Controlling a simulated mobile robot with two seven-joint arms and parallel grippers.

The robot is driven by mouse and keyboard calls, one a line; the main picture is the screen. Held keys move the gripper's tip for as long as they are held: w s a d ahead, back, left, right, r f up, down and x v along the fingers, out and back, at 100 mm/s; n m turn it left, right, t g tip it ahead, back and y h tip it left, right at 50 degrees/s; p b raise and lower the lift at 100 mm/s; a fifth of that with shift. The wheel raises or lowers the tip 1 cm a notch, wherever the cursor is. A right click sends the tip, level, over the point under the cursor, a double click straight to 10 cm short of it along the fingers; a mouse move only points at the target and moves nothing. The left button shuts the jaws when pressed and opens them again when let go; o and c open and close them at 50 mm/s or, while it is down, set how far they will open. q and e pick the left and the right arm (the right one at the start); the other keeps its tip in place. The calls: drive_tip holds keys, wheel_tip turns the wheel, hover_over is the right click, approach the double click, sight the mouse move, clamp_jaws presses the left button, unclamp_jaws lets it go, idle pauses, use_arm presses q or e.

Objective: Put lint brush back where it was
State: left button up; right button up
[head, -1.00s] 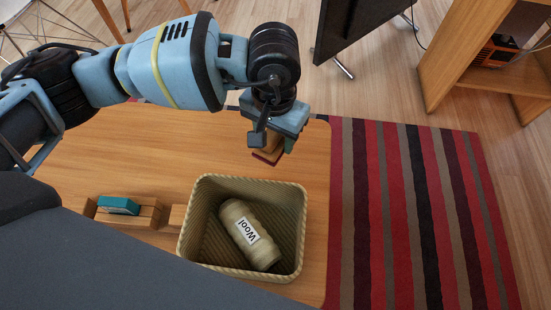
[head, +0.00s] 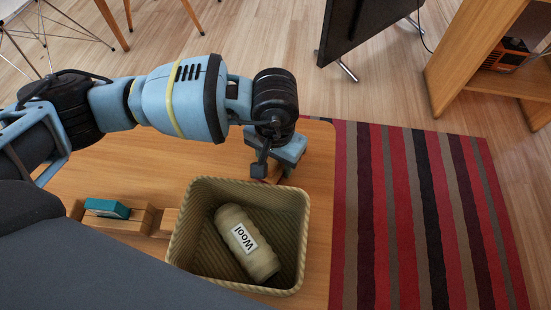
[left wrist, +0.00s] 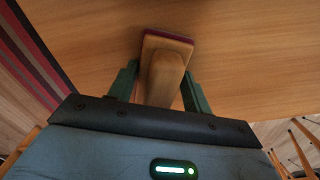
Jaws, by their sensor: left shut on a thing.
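My left gripper (left wrist: 160,92) is shut on the lint brush (left wrist: 165,72), which has a wooden handle and a dark red edge at its far end. In the left wrist view the brush lies between the two green fingers, above or on the wooden table (left wrist: 250,60); I cannot tell if it touches. In the head view the left gripper (head: 275,170) is low over the table's right end, just behind the basket, and mostly hides the brush. My right gripper does not show.
A woven basket (head: 304,235) holding a roll labelled "Wool" (head: 247,243) stands on the table (head: 125,160). A teal item (head: 107,208) sits in a wooden block (head: 140,221) to its left. A striped rug (head: 410,220) lies right of the table.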

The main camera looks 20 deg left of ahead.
use_arm(q)
drive_tip(key=o, duration=0.9)
drive_tip(key=shift+f, duration=0.15)
drive_tip(key=shift+o, duration=0.2)
drive_tip(key=shift+r, duration=0.55)
wheel_tip(320, 180, up, 10)
drive_tip(key=p, duration=0.3)
drive_tip(key=shift+r+p, duration=0.1)
drive_tip(key=shift+p, duration=0.25)
drive_tip(key=shift+r, duration=0.55)
